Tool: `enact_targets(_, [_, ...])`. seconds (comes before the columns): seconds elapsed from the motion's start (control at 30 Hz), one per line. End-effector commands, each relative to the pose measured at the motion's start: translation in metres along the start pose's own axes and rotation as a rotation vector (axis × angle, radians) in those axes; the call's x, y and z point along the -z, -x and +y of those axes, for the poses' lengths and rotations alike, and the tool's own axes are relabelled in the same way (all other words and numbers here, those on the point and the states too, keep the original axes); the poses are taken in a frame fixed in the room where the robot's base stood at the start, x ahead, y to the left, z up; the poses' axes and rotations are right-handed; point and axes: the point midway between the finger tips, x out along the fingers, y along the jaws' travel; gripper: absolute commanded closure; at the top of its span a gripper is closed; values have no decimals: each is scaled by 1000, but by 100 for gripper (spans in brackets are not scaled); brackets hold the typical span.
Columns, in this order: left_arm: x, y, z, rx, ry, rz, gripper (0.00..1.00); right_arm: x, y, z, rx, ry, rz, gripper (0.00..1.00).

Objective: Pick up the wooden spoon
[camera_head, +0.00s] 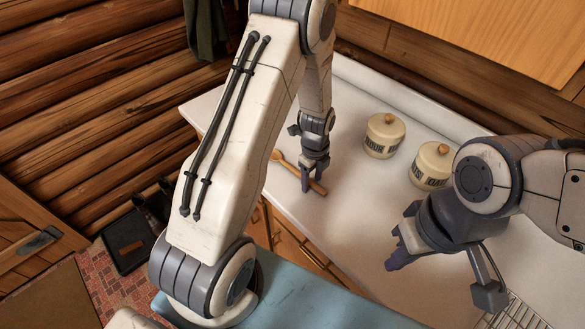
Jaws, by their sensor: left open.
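The wooden spoon (289,166) lies on the pale countertop (352,226), near its front edge, slanting from upper left to lower right. My right gripper (397,260) is over the counter to the right, apart from the spoon. Its fingers are seen from the side, so its opening is unclear.
Two cream canisters with wooden knobs, one farther left (384,136) and one farther right (431,166), stand behind the grippers. A wire rack (517,311) is at the bottom right. Wooden drawers (290,243) are below the counter edge. The counter between the grippers is clear.

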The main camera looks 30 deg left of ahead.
Motion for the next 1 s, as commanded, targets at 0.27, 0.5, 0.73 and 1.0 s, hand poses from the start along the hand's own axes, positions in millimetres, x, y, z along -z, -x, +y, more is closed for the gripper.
enact_targets(0.27, [0,0,0,0,0,0,100,0,0,0,0,0,0,100])
enact_targets(0.5, [0,0,0,0,0,0,100,0,0,0,0,0,0,100])
enact_targets(0.73, [0,8,-1,2,0,-1,100,0,-4,0,0,0,0,100])
enact_targets(1.0, [13,46,-5,5,-8,-2,100,-1,-20,2,0,1,0,100])
